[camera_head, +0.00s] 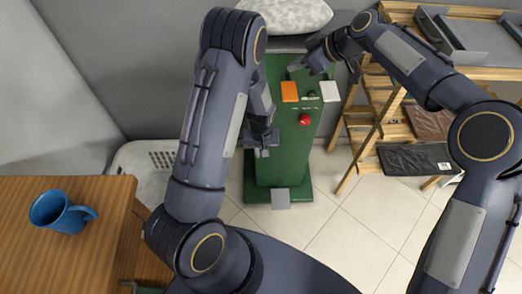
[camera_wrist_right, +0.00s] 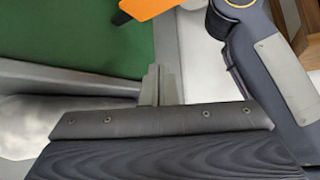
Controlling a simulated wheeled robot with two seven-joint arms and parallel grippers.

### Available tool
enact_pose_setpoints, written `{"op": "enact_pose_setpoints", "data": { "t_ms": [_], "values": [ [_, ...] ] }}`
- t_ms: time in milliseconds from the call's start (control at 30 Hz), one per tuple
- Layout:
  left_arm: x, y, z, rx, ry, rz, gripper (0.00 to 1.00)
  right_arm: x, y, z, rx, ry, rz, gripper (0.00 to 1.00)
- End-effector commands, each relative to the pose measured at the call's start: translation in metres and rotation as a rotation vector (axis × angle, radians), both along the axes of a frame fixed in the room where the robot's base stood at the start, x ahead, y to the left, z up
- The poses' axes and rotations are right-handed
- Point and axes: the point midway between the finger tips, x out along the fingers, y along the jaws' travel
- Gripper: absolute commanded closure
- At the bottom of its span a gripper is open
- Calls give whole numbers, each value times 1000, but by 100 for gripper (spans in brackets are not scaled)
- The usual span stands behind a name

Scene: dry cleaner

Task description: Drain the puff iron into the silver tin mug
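The puff iron is a green cabinet (camera_head: 270,172) with a white padded cushion (camera_head: 287,14) on top, an orange plate (camera_head: 289,92), a white plate (camera_head: 329,91) and a red knob (camera_head: 304,120). My right gripper (camera_head: 318,64) is over the cabinet's upper part, below the cushion. In the right wrist view its grey fingers (camera_wrist_right: 160,85) appear close together, with nothing visible between them. My left gripper (camera_head: 263,145) points down beside the cabinet's left side; its fingers are too unclear to read.
The wooden table (camera_head: 28,265) fills the lower left. A white perforated basket (camera_head: 140,158) is on the floor behind it. A wooden shelf rack (camera_head: 362,132) with dark folded items (camera_head: 410,159) stands at the right. Tiled floor (camera_head: 340,220) is clear in front of the cabinet.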

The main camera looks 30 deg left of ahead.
Motion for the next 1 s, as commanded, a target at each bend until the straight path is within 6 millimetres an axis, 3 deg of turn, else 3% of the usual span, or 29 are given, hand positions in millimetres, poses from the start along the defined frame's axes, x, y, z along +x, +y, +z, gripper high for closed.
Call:
{"op": "enact_pose_setpoints", "data": {
  "t_ms": [533,1000],
  "values": [
    [0,0,0,0,0,0,100,0,5,-52,2,-2,11,100],
    [0,0,0,0,0,0,100,0,5,-59,3,-3,10,100]
  ]
}}
